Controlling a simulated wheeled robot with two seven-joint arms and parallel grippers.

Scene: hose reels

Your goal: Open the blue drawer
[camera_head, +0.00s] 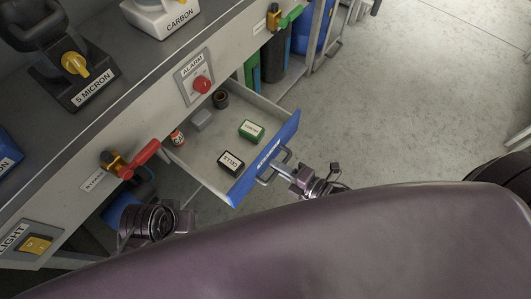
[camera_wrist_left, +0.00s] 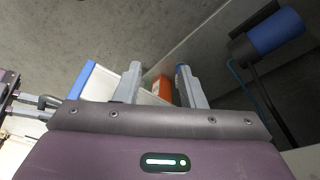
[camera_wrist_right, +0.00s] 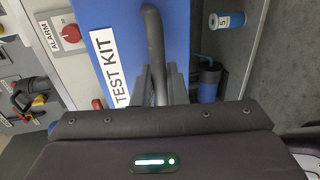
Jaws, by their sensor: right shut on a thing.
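The blue drawer (camera_head: 240,188) is pulled well out from the grey bench in the head view, with its inside open to view. Its blue front also shows in the right wrist view (camera_wrist_right: 115,20), with a "TEST KIT" label, and at the left of the left wrist view (camera_wrist_left: 83,78). My right gripper (camera_head: 288,171) is shut on the drawer's grey bar handle (camera_wrist_right: 153,45). My left gripper (camera_wrist_left: 160,85) is open, its two fingers apart with nothing between them. In the head view its arm is low, left of the drawer and in front of the bench.
In the drawer lie a green box (camera_head: 251,130), a black box (camera_head: 231,162), a grey block (camera_head: 202,120), a small red can (camera_head: 177,138) and a dark ring (camera_head: 221,99). A red valve handle (camera_head: 140,160) sticks out left of the drawer.

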